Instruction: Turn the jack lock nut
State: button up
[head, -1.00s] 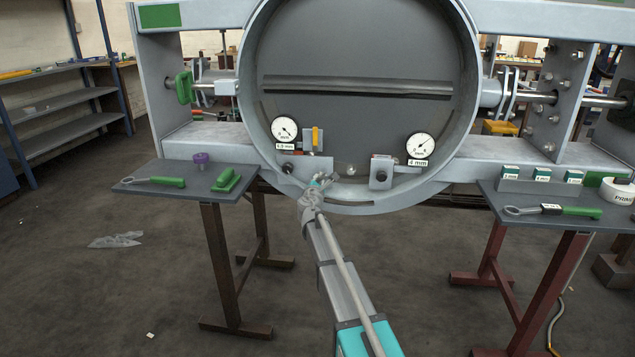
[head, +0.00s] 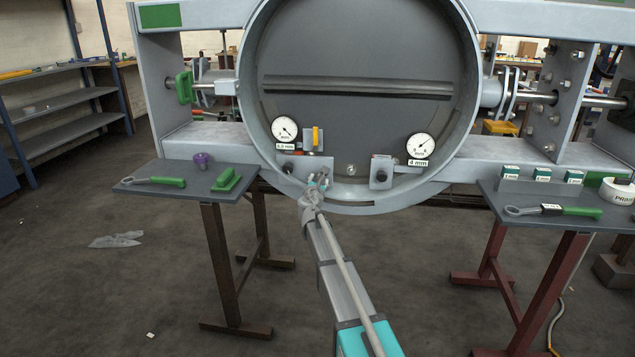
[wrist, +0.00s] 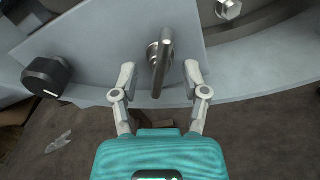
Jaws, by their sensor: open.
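In the wrist view a grey metal lever on a round boss (wrist: 162,60), seemingly the jack lock nut with its handle, stands out from a light grey bracket plate (wrist: 100,45). My gripper (wrist: 160,72) is open, with one finger on each side of the lever. A gap shows on both sides, and neither finger visibly touches it. In the head view my gripper (head: 319,182) is at the left bracket, low inside the big round ring (head: 258,130). It hides the lever there.
A black knob with a white mark (wrist: 45,77) sits left of my fingers. Above are a yellow handle (head: 316,138) and a left dial (head: 284,130); a right dial (head: 420,146) is across the ring. Side tables (head: 135,188) (head: 495,198) hold tools.

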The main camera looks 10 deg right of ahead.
jog(key=shift+s+a, duration=0.15)
jog(key=shift+s, duration=0.3)
jog(key=shift+s+a, duration=0.1)
jog(key=shift+s, duration=0.25)
jog(key=shift+s+a, duration=0.1)
jog(key=shift+s, duration=0.2)
jog(key=shift+v, duration=2.9)
jog(key=shift+w, duration=0.1)
jog(key=shift+w+m, duration=0.2)
jog(key=shift+m, duration=0.85)
jog(key=shift+w+m, duration=0.15)
jog(key=shift+m, duration=0.9)
jog(key=shift+w, duration=0.2)
jog(key=shift+d+x, duration=0.2)
jog(key=shift+x, duration=3.15)
